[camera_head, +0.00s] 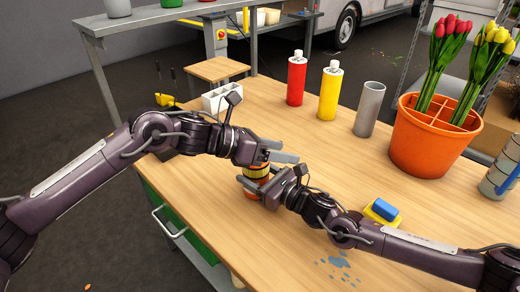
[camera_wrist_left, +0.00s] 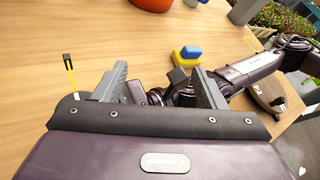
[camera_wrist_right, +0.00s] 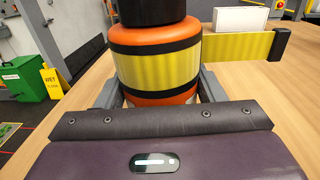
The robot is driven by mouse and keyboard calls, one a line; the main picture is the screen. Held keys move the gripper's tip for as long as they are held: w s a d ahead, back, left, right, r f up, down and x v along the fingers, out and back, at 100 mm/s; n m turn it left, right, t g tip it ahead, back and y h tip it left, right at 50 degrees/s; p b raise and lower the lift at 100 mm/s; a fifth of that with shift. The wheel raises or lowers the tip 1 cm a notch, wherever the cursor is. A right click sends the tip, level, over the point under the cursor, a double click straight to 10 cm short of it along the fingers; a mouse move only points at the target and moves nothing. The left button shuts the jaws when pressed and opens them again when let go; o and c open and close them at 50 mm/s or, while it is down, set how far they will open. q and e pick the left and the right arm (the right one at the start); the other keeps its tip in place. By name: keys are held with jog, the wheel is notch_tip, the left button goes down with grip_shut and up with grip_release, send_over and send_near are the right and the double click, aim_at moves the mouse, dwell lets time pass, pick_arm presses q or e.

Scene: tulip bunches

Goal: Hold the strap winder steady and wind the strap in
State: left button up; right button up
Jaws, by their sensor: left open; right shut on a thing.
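The strap winder (camera_head: 256,188) is an orange drum with yellow bands, standing upright near the table's front-left edge. In the right wrist view the winder (camera_wrist_right: 155,68) has a black top, and its yellow strap (camera_wrist_right: 235,47) sticks out to the right, ending in a black tip (camera_wrist_right: 280,44). My right gripper (camera_head: 272,192) is shut around the winder's body; it also shows in the right wrist view (camera_wrist_right: 157,90). My left gripper (camera_head: 284,151) is open above the winder. In the left wrist view its fingers (camera_wrist_left: 158,84) are apart, and the strap's black tip (camera_wrist_left: 67,58) lies outside them, left.
An orange tulip bucket (camera_head: 425,150), a red bottle (camera_head: 296,80), a yellow bottle (camera_head: 330,94) and a grey cylinder (camera_head: 368,112) stand toward the back. A blue block (camera_head: 384,208) on a yellow base lies beside my right arm. A white divided box (camera_head: 213,103) stands at the left edge.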

pick_arm(q)
jog(key=a+f+n+t+h, duration=0.1)
jog(key=a+f+t, duration=0.1)
jog(key=a+t, duration=0.35)
jog(key=a+f+t, duration=0.2)
jog(key=a+f, duration=0.1)
jog(key=a, duration=0.5)
jog(key=x, duration=1.1)
jog(key=shift+s+d+r, duration=0.15)
jog(key=shift+d+r, duration=0.15)
jog(key=shift+d, duration=0.1)
jog(key=shift+c, duration=0.4)
jog(key=c, duration=0.9)
